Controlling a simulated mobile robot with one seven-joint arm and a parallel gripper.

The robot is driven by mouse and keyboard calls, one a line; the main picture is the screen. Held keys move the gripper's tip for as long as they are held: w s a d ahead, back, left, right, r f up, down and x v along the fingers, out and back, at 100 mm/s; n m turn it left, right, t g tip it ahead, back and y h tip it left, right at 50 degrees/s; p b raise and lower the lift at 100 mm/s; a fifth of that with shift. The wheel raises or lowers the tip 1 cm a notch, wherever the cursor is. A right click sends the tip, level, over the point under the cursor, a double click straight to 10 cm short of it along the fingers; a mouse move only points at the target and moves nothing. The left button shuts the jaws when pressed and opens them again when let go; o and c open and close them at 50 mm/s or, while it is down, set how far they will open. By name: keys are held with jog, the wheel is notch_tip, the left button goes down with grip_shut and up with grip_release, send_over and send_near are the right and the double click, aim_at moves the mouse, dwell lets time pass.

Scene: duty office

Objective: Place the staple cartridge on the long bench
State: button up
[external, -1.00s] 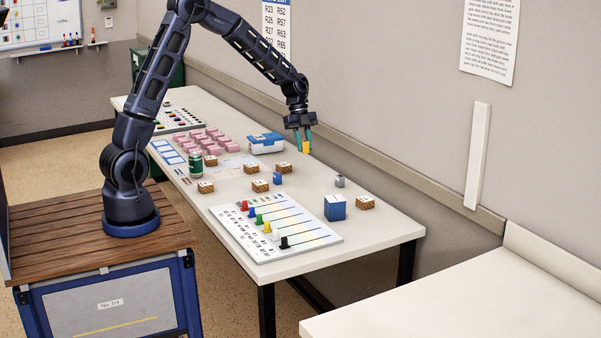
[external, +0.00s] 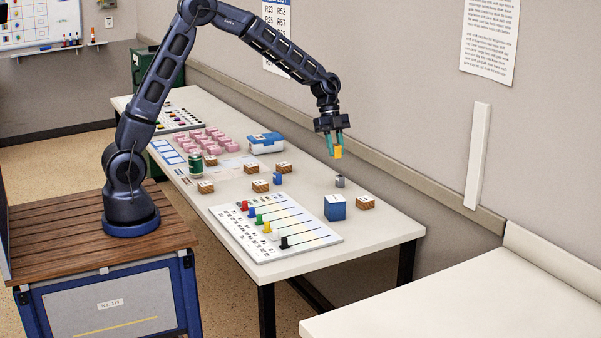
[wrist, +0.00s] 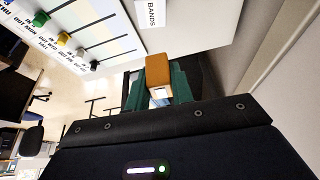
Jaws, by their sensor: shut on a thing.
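My gripper (external: 334,147) is shut on a small yellow-orange block (external: 338,153), which looks to be the staple cartridge. It also shows in the wrist view (wrist: 171,75), orange-brown on top with a pale lower end, between my teal fingers. I hold it in the air near the wall side of the long white table (external: 385,232), which looks to be the long bench, above and behind a small grey item (external: 339,181).
A blue box (external: 335,208) and a brown block (external: 365,203) stand near the table's right end. A panel with coloured sliders (external: 283,243) lies at the front. Brown blocks, a green can (external: 195,165) and a blue-white case (external: 265,143) stand farther left. Another pale surface (external: 470,285) is at lower right.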

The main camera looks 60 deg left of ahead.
jog(key=s+d+r, duration=0.1)
jog(key=d, duration=0.9)
jog(key=s+d+r, duration=0.1)
jog(key=s+d, duration=0.1)
jog(key=d, duration=0.9)
notch_tip(320, 180, up, 6)
send_over(343, 328)
jog(key=a, duration=0.1)
jog(key=shift+n, duration=0.4)
jog(key=f, duration=1.9)
jog(key=shift+a+f, duration=0.15)
jog(key=shift+a, duration=0.05)
jog(key=shift+f, duration=0.15)
jog(key=o, duration=1)
